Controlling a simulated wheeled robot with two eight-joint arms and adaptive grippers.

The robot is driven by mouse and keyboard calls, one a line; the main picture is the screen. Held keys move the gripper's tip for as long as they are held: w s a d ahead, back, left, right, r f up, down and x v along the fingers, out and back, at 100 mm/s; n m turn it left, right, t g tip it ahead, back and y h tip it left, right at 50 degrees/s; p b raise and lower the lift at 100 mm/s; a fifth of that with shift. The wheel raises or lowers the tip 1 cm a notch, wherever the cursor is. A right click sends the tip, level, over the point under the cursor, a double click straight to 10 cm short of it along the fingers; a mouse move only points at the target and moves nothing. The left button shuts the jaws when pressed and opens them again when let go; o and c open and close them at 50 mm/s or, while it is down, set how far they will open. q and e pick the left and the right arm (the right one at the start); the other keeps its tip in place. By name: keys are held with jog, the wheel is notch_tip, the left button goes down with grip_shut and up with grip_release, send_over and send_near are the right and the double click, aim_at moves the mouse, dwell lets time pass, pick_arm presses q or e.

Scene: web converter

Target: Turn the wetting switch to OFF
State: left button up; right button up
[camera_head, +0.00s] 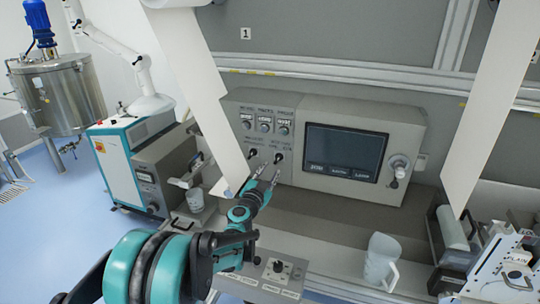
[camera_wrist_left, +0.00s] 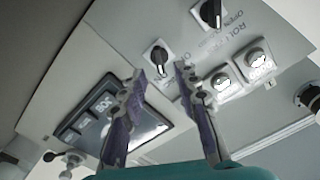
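Two black rotary switches sit low on the grey control panel, a left one (camera_head: 252,153) and a right one (camera_head: 279,157). Their labels are too small to tell which is the wetting switch. My left gripper (camera_head: 268,172) is open and empty, just below and in front of the right switch. In the left wrist view, the fingers of my left gripper (camera_wrist_left: 160,73) are spread, and the switch nearer the screen (camera_wrist_left: 159,58) shows between and beyond their tips. Contact cannot be told. The other switch (camera_wrist_left: 212,12) is at the top edge. My right gripper is not in view.
White sheets (camera_head: 197,90) hang at left and right (camera_head: 490,110). A clear jug (camera_head: 381,260) stands below the screen. Another knob (camera_head: 277,266) is on a lower panel.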

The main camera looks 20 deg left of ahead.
aim_at(277, 161)
pick_arm(q)
jog(key=w+b, duration=0.1)
jog(key=w, duration=0.5)
jog(key=shift+w+d, duration=0.15)
jog(key=shift+d, duration=0.05)
jog(key=shift+w, duration=0.3)
jog(key=shift+r, duration=0.1)
grip_shut()
